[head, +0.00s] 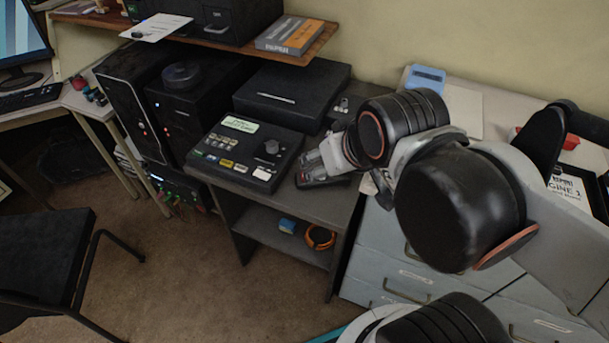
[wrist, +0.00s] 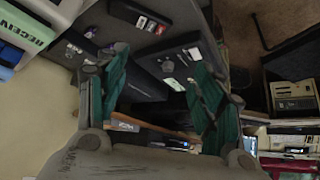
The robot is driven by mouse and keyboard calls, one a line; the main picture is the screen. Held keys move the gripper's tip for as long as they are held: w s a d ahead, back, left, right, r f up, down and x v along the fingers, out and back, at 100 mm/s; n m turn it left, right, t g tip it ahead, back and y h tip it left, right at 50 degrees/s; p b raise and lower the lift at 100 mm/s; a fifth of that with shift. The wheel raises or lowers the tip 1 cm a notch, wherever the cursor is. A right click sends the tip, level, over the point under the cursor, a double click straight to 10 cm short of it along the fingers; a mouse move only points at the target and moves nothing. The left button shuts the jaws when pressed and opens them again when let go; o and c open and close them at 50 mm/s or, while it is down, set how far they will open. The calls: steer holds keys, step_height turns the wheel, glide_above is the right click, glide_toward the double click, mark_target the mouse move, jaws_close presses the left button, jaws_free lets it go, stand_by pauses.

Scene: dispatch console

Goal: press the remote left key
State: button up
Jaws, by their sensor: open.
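The remote looks to be the small dark handset (head: 326,181) on the desk's right front part, just right of the console; its keys are too small to tell apart. In the wrist view it seems to be the dark slab with pale marks (wrist: 140,16) at the top. My gripper (head: 311,167) is over or close behind the remote in the head view and partly covers it. In the wrist view my gripper (wrist: 160,88) has its two green fingers spread, with nothing between them. I cannot tell whether a finger touches the remote.
The console (head: 245,150) with keys, knob and screen stands left of my gripper. A flat black box (head: 292,92) lies behind it, and a wooden shelf (head: 310,48) overhangs the back. A grey cabinet (head: 400,262) stands at right. Open floor lies in front of the desk.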

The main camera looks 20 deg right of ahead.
jaws_close()
stand_by(1.4)
